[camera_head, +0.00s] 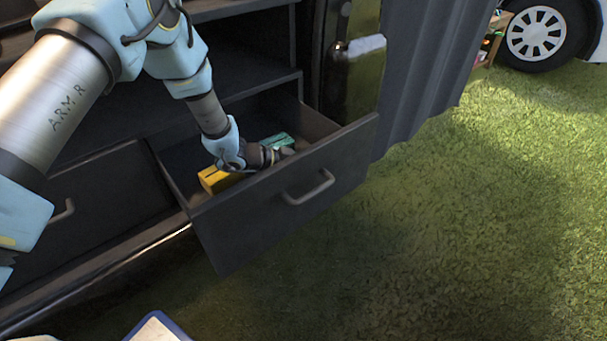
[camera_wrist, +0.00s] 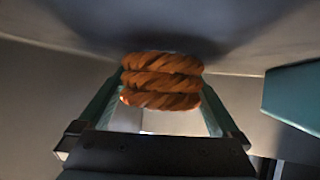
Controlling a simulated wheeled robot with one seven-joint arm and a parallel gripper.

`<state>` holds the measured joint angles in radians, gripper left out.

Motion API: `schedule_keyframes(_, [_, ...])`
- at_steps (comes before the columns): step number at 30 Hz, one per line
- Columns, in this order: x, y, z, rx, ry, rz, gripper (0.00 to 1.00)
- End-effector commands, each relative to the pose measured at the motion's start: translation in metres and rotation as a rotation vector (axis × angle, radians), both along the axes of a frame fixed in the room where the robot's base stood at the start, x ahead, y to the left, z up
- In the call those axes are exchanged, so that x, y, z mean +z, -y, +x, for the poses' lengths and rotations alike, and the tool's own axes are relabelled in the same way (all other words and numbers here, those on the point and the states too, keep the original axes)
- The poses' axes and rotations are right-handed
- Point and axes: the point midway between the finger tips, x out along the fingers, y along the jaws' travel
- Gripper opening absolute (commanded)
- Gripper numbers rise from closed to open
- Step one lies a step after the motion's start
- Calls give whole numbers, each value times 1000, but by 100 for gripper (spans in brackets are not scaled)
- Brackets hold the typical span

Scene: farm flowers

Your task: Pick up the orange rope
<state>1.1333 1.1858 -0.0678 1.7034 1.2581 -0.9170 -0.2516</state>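The orange rope (camera_wrist: 161,80), a stacked coil, lies between the two fingers of my gripper (camera_wrist: 162,95) in the wrist view. The fingers stand apart on either side of it, very close to its sides. I cannot tell whether they press on it. In the head view my gripper (camera_head: 270,156) reaches down into the open dark drawer (camera_head: 285,200). The rope is not discernible there, hidden by my gripper and wrist.
A yellow box (camera_head: 214,178) lies left of my gripper in the drawer. A teal object (camera_head: 280,140) lies behind it, and a teal edge (camera_wrist: 295,95) shows at right in the wrist view. The drawer front and walls surround my gripper. Grass (camera_head: 480,230) is open at right.

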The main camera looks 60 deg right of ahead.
Motion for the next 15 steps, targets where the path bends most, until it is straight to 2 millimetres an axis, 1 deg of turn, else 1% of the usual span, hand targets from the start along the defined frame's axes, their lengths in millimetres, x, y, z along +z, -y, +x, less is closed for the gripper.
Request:
schedule_keyframes(1, [0, 0, 0, 0, 0, 0, 92])
schedule_keyframes(2, [0, 0, 0, 0, 0, 0, 89])
schedule_keyframes(15, [0, 0, 0, 0, 0, 0, 39])
